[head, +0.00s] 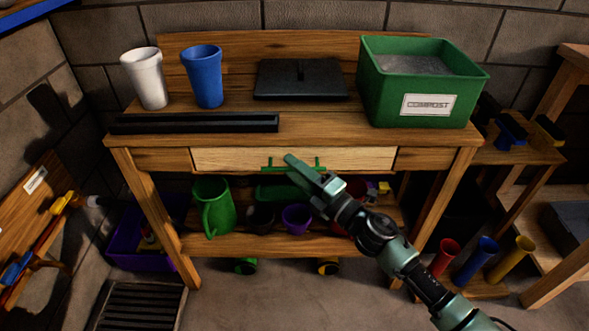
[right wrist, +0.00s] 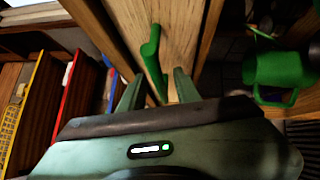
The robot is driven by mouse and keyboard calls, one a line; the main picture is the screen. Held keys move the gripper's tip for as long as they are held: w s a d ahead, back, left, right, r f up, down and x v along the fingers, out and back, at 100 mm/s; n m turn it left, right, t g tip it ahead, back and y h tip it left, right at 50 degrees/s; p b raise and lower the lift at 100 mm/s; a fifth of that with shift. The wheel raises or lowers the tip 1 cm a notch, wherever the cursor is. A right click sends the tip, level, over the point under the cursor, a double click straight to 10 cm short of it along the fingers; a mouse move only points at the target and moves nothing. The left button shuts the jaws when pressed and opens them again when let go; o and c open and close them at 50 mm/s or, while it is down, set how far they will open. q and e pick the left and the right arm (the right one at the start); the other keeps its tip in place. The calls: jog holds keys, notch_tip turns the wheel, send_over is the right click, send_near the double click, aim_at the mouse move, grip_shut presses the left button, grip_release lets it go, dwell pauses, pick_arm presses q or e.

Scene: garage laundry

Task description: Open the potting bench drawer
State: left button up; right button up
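The potting bench (head: 345,132) stands ahead with a pale wooden drawer (head: 225,158) under its top. The drawer front looks flush with the bench frame, so it appears shut. A green bar handle (head: 268,165) sits on the drawer front. My right gripper (head: 302,170) reaches in from the lower right and covers part of the handle. In the right wrist view its two fingers (right wrist: 158,90) are apart, with the green handle (right wrist: 152,55) showing between them. I cannot tell whether they touch it. My left gripper is not in view.
On the bench top are a white cup (head: 147,78), a blue cup (head: 203,76), a black tray (head: 300,80) and a green compost bin (head: 425,82). A green watering can (head: 212,207) and pots fill the lower shelf. The floor in front is mostly clear.

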grip_shut()
dwell(1.5)
